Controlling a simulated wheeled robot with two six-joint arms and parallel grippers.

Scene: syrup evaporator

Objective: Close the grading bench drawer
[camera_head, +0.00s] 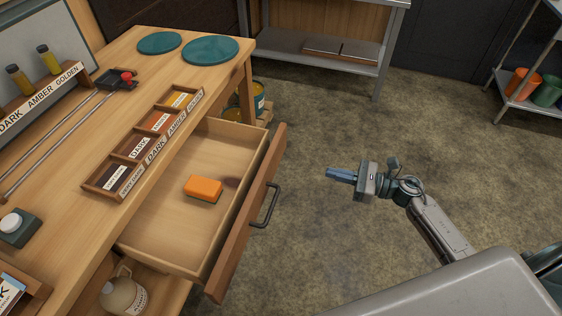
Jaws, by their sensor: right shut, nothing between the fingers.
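The grading bench (62,172) is wooden and stands on the left. Its drawer (165,228) is pulled well out, with its inside showing and an orange block (203,188) lying in it. The drawer front (240,225) carries a dark bar handle (267,205) on its right face. My right gripper (330,174) is shut and empty, over the floor to the right of the drawer front and apart from the handle. It points left towards the drawer. My left gripper is not in view.
A tray of labelled samples (92,188) runs along the bench edge above the drawer. Two teal discs (210,50) lie at the bench's far end. A jug (122,292) stands below the drawer. A metal shelf (320,48) stands at the back. The floor (330,125) between is clear.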

